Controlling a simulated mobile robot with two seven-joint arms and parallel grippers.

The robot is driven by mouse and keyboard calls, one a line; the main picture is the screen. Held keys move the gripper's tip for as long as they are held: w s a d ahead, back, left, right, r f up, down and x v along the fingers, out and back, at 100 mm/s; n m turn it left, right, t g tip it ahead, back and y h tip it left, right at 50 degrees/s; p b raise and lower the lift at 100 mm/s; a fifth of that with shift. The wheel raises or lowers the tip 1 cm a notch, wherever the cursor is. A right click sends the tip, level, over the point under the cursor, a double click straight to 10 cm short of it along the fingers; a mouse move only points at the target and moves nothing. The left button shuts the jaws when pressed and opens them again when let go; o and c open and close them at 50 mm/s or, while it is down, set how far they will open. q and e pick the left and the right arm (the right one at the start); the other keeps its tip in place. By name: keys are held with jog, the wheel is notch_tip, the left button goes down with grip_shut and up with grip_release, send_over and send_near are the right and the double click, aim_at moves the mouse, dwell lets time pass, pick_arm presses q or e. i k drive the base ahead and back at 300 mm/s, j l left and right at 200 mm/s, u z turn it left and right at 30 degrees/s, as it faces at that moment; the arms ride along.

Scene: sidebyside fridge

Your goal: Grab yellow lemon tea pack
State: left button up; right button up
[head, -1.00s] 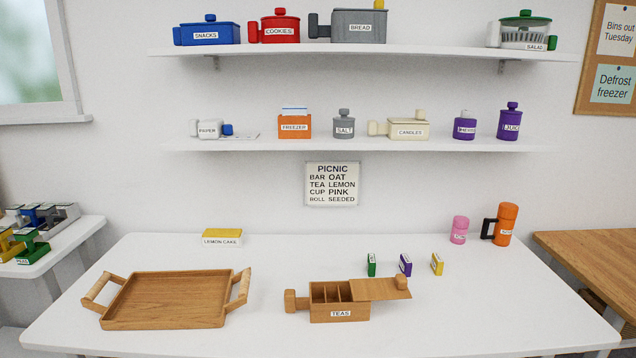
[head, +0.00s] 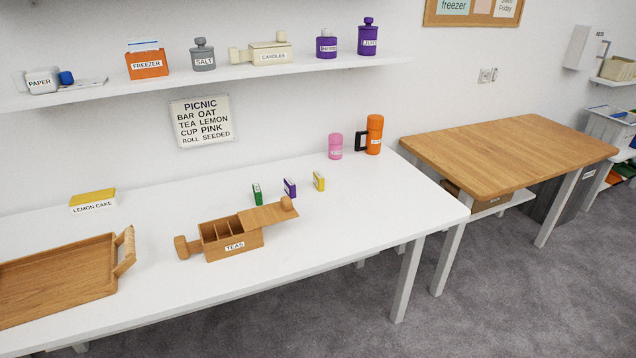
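A small yellow pack (head: 319,181) stands upright on the white table, at the right end of a row of three small packs. Its label is too small to read. A purple pack (head: 290,188) and a green pack (head: 257,194) stand to its left. The wooden TEAS box (head: 234,242) is in front of the packs, with its lid (head: 268,216) slid to the right and its compartments showing. Neither of my grippers shows in the head view.
A wooden tray (head: 60,278) lies at the left of the white table (head: 330,240), with a LEMON CAKE box (head: 92,200) behind it. A pink container (head: 335,146) and an orange flask (head: 374,134) stand at the back right. A wooden table (head: 510,150) is further right. The front right tabletop is clear.

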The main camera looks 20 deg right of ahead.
aim_at(319, 180)
jog(key=i+l+u, duration=0.15)
jog(key=l+u, duration=0.15)
jog(key=l, duration=0.55)
jog(key=l+u, duration=0.3)
jog(key=l, duration=0.6)
